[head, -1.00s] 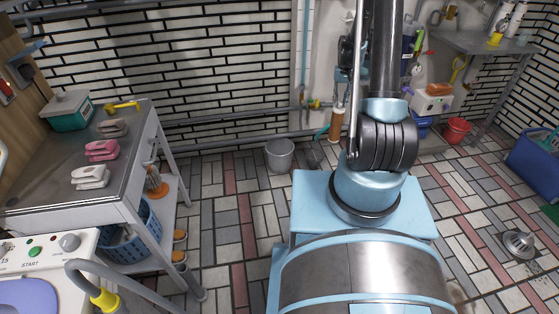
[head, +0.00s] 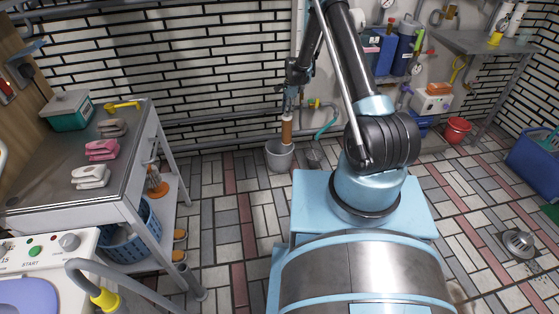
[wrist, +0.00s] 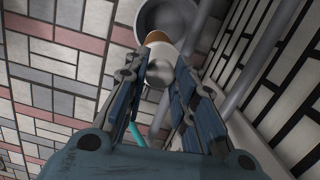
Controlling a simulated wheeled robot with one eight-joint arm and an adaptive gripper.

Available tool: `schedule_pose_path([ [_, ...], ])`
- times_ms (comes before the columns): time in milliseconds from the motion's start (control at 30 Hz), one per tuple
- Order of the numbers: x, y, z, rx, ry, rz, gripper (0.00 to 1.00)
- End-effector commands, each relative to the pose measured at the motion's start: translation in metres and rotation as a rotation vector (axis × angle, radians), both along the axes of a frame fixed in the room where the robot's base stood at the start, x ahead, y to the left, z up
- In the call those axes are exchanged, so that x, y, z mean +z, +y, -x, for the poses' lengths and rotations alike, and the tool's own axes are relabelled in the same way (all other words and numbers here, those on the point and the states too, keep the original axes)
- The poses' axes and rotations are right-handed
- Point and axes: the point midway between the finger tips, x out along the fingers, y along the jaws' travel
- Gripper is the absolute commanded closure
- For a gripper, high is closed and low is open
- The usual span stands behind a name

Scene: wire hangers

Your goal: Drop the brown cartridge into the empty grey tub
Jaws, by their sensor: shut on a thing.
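The brown cartridge (head: 287,132) hangs upright below my gripper (head: 288,106) in the head view. It has a white top end, and in the wrist view that white end (wrist: 160,72) sits between my two fingers (wrist: 160,88). My gripper is shut on it. The grey tub (head: 279,156) stands on the tiled floor by the wall, and the cartridge's lower end overlaps its rim in the head view. In the wrist view the tub (wrist: 150,14) shows just beyond the cartridge. I cannot tell whether the lower end is inside the rim.
Pipes (head: 240,142) run low along the brick wall behind the tub. A teal hose (head: 327,126) and a grey scoop-like thing (head: 313,157) are just right of it. A metal table (head: 60,180) stands at left. The floor left of the tub is clear.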

Motion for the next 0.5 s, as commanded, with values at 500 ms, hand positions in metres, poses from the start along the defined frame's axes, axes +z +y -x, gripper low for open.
schedule_pose_path([
  [500, -0.037, 0.022, -0.003, -0.101, 0.008, -0.006, 1.0],
])
